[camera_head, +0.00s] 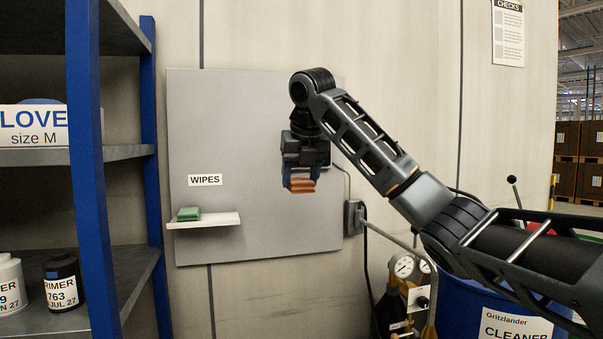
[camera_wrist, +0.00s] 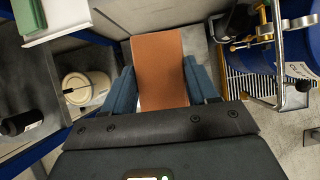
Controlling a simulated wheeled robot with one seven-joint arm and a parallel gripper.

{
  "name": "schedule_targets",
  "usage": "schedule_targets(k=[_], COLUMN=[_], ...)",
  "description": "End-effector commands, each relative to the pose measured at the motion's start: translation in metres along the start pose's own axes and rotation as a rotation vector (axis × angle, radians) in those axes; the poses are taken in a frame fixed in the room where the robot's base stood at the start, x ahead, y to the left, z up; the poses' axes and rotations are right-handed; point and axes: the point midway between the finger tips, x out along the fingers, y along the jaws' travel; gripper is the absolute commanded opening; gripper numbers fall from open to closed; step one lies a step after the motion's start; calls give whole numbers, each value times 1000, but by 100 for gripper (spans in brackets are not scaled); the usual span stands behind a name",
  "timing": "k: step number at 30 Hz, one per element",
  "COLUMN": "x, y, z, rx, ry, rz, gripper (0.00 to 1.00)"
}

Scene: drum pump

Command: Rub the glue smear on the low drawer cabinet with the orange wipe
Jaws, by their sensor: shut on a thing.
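My gripper (camera_head: 301,186) is shut on the orange wipe (camera_head: 302,185), holding it in the air in front of the grey wall panel. In the wrist view the wipe (camera_wrist: 160,66) sits between the two blue fingers of my gripper (camera_wrist: 163,85) and looks flat and orange-brown. The low drawer cabinet and the glue smear are not recognisable in either view.
A small white shelf (camera_head: 203,221) under the WIPES label holds a green wipe (camera_head: 188,214). Blue-framed shelving (camera_head: 88,170) with containers stands at left. A blue drum (camera_head: 460,305) and a gauge unit (camera_head: 404,268) stand at lower right.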

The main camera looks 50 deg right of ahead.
Motion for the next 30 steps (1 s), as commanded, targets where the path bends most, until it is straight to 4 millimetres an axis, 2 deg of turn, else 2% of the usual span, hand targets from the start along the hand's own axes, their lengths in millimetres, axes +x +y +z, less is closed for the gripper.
schedule_targets(k=[11,17,30], x=[23,41,108], y=[18,30,82], z=[-32,-57,-150], rx=[145,261,696], ry=[0,-1,0], rz=[-88,-156,-411], gripper=[34,34,34])
